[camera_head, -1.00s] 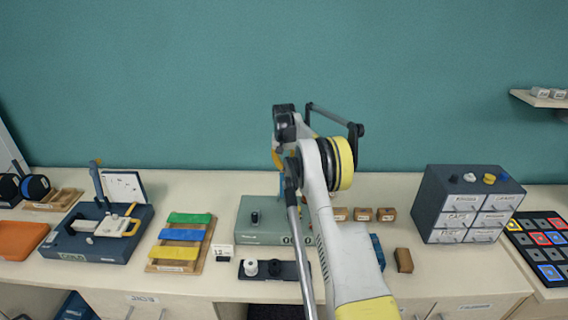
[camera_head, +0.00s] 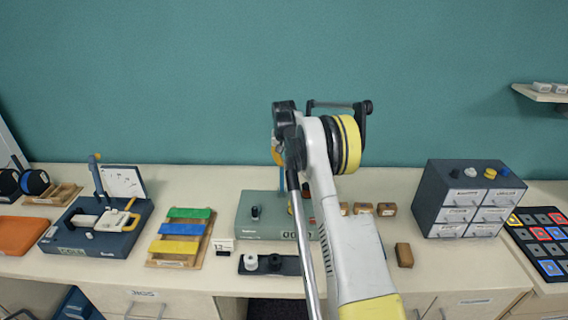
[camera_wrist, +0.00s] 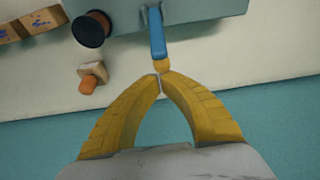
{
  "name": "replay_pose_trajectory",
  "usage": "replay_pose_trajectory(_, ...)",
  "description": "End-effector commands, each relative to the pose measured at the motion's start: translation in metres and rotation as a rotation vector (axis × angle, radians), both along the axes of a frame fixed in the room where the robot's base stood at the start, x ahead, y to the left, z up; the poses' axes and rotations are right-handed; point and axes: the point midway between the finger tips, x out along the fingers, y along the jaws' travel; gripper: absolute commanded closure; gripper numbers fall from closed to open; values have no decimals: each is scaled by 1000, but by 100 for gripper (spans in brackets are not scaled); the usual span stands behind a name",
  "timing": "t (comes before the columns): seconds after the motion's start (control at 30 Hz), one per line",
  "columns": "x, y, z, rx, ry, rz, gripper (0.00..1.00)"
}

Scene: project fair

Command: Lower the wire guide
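A blue lever (camera_wrist: 157,35) with a small yellow tip, which looks like the wire guide, rises from the grey-green box (camera_wrist: 205,8) in the wrist view. My gripper (camera_wrist: 160,76) has its two yellow fingertips almost together, right at the yellow tip. Nothing shows clearly between them, and I cannot tell whether they touch the tip. In the head view the grey-green box (camera_head: 258,232) stands in the middle of the counter, and a thin part of the blue lever (camera_head: 281,178) shows behind my arm.
A dark brown spool (camera_wrist: 92,28) and a small block with an orange end (camera_wrist: 90,78) lie close by. A board with coloured strips (camera_head: 182,237) and a lever press (camera_head: 97,230) are to the left. A drawer cabinet (camera_head: 468,198) stands right. The teal wall is close behind.

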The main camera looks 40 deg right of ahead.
Motion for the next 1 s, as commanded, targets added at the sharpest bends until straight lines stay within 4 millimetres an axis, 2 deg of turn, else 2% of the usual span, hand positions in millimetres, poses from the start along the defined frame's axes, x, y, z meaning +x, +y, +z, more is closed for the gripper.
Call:
replay_pose_trajectory(0.57, -12, 9, 7, -86, -114, 0, 100)
replay_pose_trajectory(1.0, -45, 35, 15, -319, -422, 2, 100)
